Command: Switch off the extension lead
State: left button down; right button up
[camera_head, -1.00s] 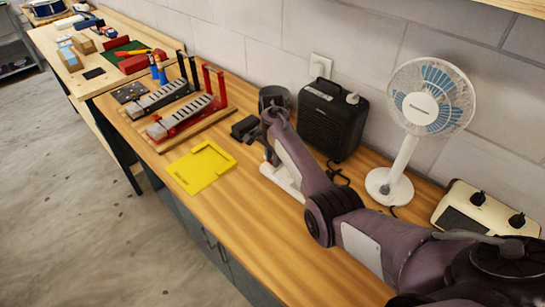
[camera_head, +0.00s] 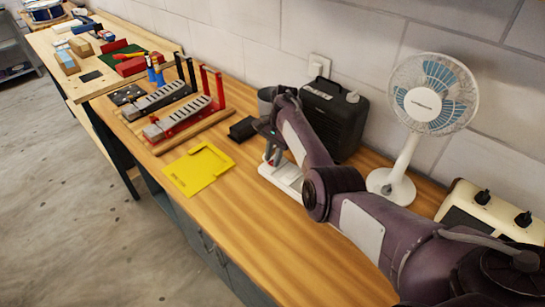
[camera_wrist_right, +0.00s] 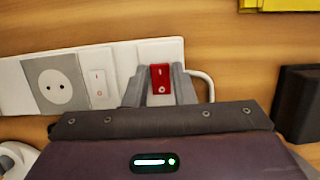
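The extension lead is a white strip lying on the wooden bench; its near part shows in the head view (camera_head: 287,181), partly behind my right arm. In the right wrist view the lead (camera_wrist_right: 125,62) has a grey round socket (camera_wrist_right: 55,84), a small white switch (camera_wrist_right: 98,88) and a red rocker switch (camera_wrist_right: 160,78) near its cord end. My right gripper (camera_wrist_right: 159,70) points down at that end, its two grey fingers apart on either side of the red switch. Contact and the rocker's tilt cannot be told. It also shows in the head view (camera_head: 271,160). My left gripper is out of view.
A black heater (camera_head: 336,115) and a white fan (camera_head: 421,100) stand behind my arm. A dark block (camera_head: 242,129) and a yellow plate (camera_head: 198,169) lie to the left. A cream appliance (camera_head: 490,212) stands at right. The front bench strip is clear.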

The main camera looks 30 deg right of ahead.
jog(key=o, duration=0.3)
jog(key=shift+o, duration=0.2)
jog(key=b+v, duration=0.2)
jog(key=v, duration=0.5)
jog(key=shift+d, duration=0.1)
jog(key=shift+d+r, duration=0.1)
jog(key=shift+r, duration=0.3)
